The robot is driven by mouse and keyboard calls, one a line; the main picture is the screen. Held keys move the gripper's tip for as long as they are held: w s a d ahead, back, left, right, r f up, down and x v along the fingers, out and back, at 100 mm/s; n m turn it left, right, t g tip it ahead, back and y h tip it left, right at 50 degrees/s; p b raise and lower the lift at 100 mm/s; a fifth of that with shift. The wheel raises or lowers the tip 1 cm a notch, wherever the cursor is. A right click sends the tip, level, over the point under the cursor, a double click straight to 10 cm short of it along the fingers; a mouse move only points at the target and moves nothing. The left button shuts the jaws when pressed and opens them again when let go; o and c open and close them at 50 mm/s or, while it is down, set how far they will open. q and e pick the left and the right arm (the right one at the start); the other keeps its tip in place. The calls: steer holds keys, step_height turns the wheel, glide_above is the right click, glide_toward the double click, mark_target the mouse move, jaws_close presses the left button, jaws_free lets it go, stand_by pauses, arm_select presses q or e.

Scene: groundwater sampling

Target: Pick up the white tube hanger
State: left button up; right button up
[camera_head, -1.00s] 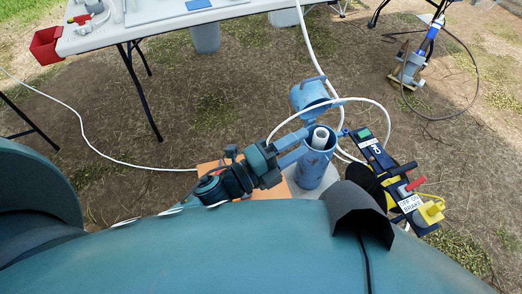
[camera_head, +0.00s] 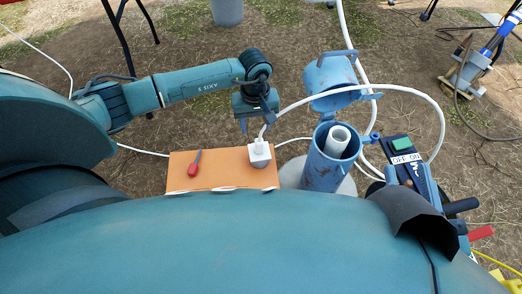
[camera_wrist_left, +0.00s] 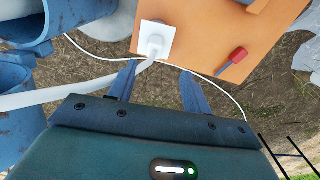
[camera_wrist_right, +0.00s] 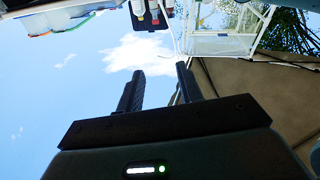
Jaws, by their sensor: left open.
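The white tube hanger (camera_head: 259,153) is a small white square block at the right end of an orange board (camera_head: 222,170). A white tube runs from it, arching right over the blue well pipe. My left gripper (camera_head: 257,124) is open and empty just above the hanger, fingers pointing down. In the left wrist view the hanger (camera_wrist_left: 155,38) lies beyond the gap between the fingertips (camera_wrist_left: 158,74), apart from both. My right gripper (camera_wrist_right: 160,76) is open and empty, pointing toward sky; it is out of the head view.
The upright blue well pipe (camera_head: 322,165), with a white inner pipe (camera_head: 338,139) and an open blue cap (camera_head: 331,82), stands close right of the hanger. A red-handled tool (camera_head: 194,164) lies on the board's left part. A control box with an OFF/ON label (camera_head: 405,158) is at right.

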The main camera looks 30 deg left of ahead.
arm_select(q)
step_height(320, 180, down, 5)
steer(key=shift+d+r+b, duration=0.1)
steer(key=shift+b, duration=0.55)
steer(key=shift+f, duration=0.35)
steer(key=f, duration=0.1)
steer(key=f+b, duration=0.2)
steer(key=shift+w+d+f, duration=0.15)
steer(key=shift+d+f, duration=0.2)
steer(key=shift+f, duration=0.05)
steer(key=shift+f+b, duration=0.4)
arm_select(e)
steer(key=shift+w+r+n+t+y, duration=0.25)
steer(key=shift+r+n+t+y, duration=0.1)
steer(key=shift+r+y, duration=0.2)
steer(key=shift+w+r+n+t+y, duration=0.25)
steer(key=shift+r+t+y, duration=0.15)
steer(key=shift+r, duration=0.25)
arm_select(q)
steer(key=shift+c, duration=0.4)
jaws_close()
steer(key=shift+r, duration=0.1)
